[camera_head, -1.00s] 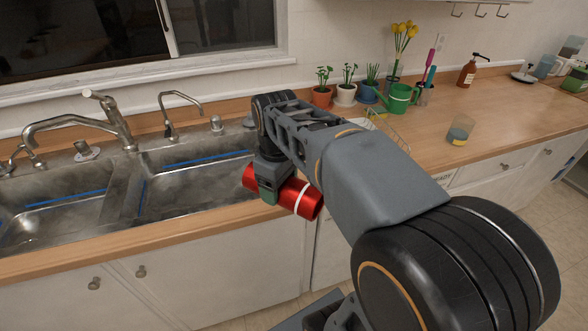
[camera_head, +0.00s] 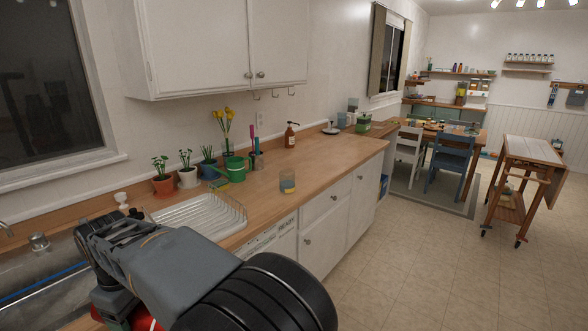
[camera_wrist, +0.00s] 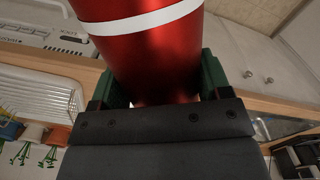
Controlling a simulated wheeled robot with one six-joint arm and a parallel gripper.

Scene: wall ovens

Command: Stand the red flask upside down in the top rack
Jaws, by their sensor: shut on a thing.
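My gripper (camera_wrist: 162,86) is shut on the red flask (camera_wrist: 152,50). In the wrist view the flask is shiny red with a white band, between two green finger pads. In the head view only a bit of the flask (camera_head: 142,319) shows at the bottom left edge, under my arm; the rest is cut off or hidden. Which end is its mouth I cannot tell. The dishwasher (camera_head: 268,241) is under the counter, its panel marked READY, and looks shut. It also shows in the wrist view (camera_wrist: 64,38). No top rack is in view.
A white dish rack (camera_head: 200,215) stands on the counter (camera_head: 330,158) by the sink. The floor (camera_head: 410,270) at right is clear. A wheeled cart (camera_head: 530,150) is farther off.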

